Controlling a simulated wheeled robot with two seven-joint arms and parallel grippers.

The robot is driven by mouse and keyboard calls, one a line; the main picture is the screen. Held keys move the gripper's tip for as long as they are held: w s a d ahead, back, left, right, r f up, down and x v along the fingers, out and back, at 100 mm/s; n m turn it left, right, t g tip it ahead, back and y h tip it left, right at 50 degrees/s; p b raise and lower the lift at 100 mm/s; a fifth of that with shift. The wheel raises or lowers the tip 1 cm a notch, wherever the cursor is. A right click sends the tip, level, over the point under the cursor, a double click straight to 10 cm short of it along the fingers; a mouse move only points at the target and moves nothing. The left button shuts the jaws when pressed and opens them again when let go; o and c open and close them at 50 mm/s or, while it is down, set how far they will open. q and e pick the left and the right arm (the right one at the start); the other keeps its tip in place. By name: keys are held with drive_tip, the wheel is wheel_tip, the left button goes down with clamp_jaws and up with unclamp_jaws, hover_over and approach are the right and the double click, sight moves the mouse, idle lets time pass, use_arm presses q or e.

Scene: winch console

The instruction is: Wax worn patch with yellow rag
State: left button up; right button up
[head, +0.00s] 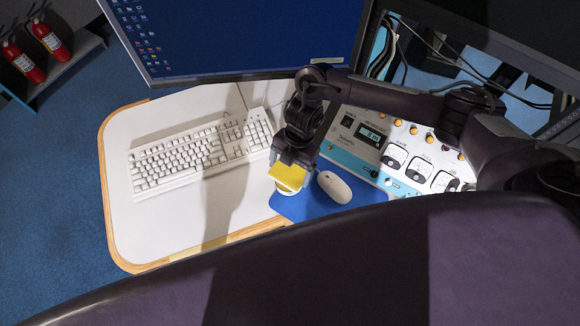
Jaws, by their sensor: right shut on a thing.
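My right gripper (290,164) reaches in from the right and points down over the desk. It is shut on the yellow rag (288,176), which looks like a small folded yellow pad. The rag is right at the left edge of the blue mouse mat, over a small pale round thing (286,193) that is mostly hidden under it. I cannot tell whether the two touch. I cannot make out a worn patch on the desk. My left gripper is out of view.
A white keyboard (180,160) lies left on the pale desk (150,232). A white mouse (334,187) sits on the blue mat (292,208), close right of the rag. A metered console (400,150) stands right, and a monitor (240,35) behind. The desk's front left is clear.

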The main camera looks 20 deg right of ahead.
sight(290, 170)
drive_tip(key=shift+r+p, duration=2)
drive_tip(key=shift+r, duration=0.65)
